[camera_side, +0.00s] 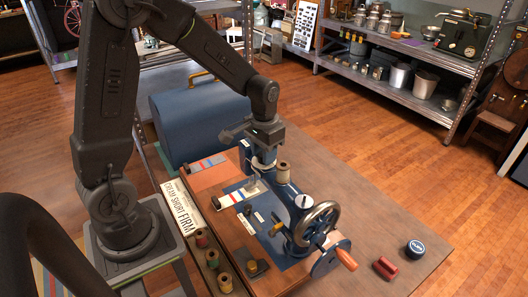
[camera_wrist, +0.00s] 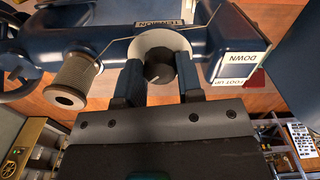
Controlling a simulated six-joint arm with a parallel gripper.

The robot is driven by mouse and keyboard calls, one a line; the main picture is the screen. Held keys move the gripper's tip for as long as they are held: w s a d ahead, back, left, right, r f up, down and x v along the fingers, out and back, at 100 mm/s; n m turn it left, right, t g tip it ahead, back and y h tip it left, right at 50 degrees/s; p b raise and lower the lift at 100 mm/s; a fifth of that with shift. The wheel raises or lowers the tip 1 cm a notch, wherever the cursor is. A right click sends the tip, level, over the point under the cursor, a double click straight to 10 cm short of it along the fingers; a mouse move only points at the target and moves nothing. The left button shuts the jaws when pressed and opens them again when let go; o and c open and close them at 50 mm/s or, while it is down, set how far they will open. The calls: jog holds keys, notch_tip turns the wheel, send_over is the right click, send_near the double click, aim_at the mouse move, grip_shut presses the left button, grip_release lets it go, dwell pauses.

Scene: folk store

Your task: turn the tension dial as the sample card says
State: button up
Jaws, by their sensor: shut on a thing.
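The blue sewing machine (camera_side: 300,208) stands on the wooden table, its handwheel (camera_side: 319,222) toward the front right. In the wrist view the tension dial (camera_wrist: 159,72) is a dark knob with a pale pointer line, on a pale round plate (camera_wrist: 176,43) under a TENSION label (camera_wrist: 178,22). My gripper (camera_wrist: 160,78) is shut on the dial, one finger on each side; it also shows in the side view at the machine's head (camera_side: 262,150).
A thread spool (camera_wrist: 73,79) stands on the machine, and a DOWN sign (camera_wrist: 240,68) is close beside my gripper. A blue case (camera_side: 200,118) stands behind. Several spools (camera_side: 212,258) line the left edge. The table's right side is mostly clear around a red object (camera_side: 385,268) and a round tin (camera_side: 415,249).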

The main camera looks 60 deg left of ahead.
jog(key=shift+m, duration=1.1)
jog(key=o, duration=0.9)
jog(key=shift+r, duration=0.1)
notch_tip(320, 180, up, 14)
jog(key=shift+f, duration=0.15)
jog(key=shift+s, duration=0.1)
jog(key=s+d+t, duration=0.2)
jog(key=s, duration=0.3)
jog(key=s+d+r+t, duration=0.1)
jog(key=s+d, duration=0.2)
jog(key=s, duration=0.2)
jog(key=s+d+t, duration=0.2)
jog(key=s, duration=0.3)
jog(key=shift+s+d+r+n+t, duration=0.25)
jog(key=shift+d+r+n+t, duration=0.05)
jog(key=shift+d+r, duration=0.1)
